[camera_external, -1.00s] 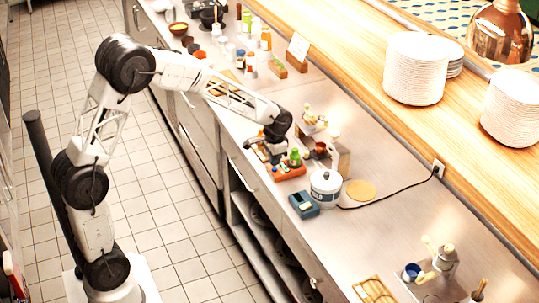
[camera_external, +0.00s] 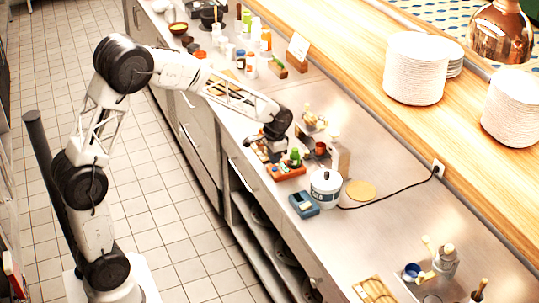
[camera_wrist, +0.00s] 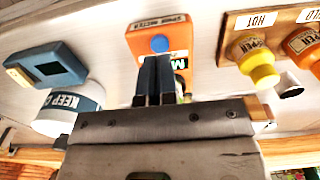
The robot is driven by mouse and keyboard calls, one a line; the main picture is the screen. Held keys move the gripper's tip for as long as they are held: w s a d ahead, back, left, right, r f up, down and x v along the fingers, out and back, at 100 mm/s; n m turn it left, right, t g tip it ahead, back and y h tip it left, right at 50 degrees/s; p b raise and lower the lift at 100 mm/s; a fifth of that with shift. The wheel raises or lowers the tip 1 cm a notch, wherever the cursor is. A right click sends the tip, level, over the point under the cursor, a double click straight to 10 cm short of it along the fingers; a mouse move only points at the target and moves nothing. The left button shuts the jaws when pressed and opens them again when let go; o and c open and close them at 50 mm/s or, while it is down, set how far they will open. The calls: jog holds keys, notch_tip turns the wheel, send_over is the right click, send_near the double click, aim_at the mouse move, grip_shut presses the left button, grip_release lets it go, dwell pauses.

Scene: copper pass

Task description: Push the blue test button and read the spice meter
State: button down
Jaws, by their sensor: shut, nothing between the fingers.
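The orange spice meter (camera_external: 291,172) lies on the steel counter below my gripper (camera_external: 265,156). In the wrist view the meter (camera_wrist: 176,29) carries a label at its top and a round blue button (camera_wrist: 160,44). A small dark display with green marks (camera_wrist: 181,63) is partly hidden by the fingers. My gripper (camera_wrist: 155,62) is shut and empty. Its fingertips appear just below the blue button in the wrist view. I cannot tell whether they touch the meter. The full reading is not legible.
A blue-grey device with a dark screen (camera_external: 304,204) and a white lidded tub (camera_external: 325,189) stand close by. Yellow-capped and orange shakers (camera_wrist: 260,66) sit beside the meter. Plate stacks (camera_external: 414,70) stand on the wooden shelf. The counter front right of the tub is mostly clear.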

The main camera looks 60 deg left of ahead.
jog(key=shift+r, duration=2.25)
jog(key=shift+s+d+r, duration=0.15)
jog(key=shift+s+r, duration=0.05)
jog(key=s+d+r+t, duration=0.1)
jog(key=s+d+r, duration=0.35)
jog(key=s, duration=0.45)
jog(key=s+d+r, duration=0.3)
jog(key=s+d, duration=0.2)
jog(key=s, duration=0.5)
jog(key=s+d+r+t, duration=0.1)
jog(key=s+d+r, duration=0.35)
jog(key=s, duration=0.45)
jog(key=s+d+f, duration=0.2)
jog(key=s, duration=0.8)
jog(key=shift+s+d+t, duration=0.3)
jog(key=shift+s, duration=0.1)
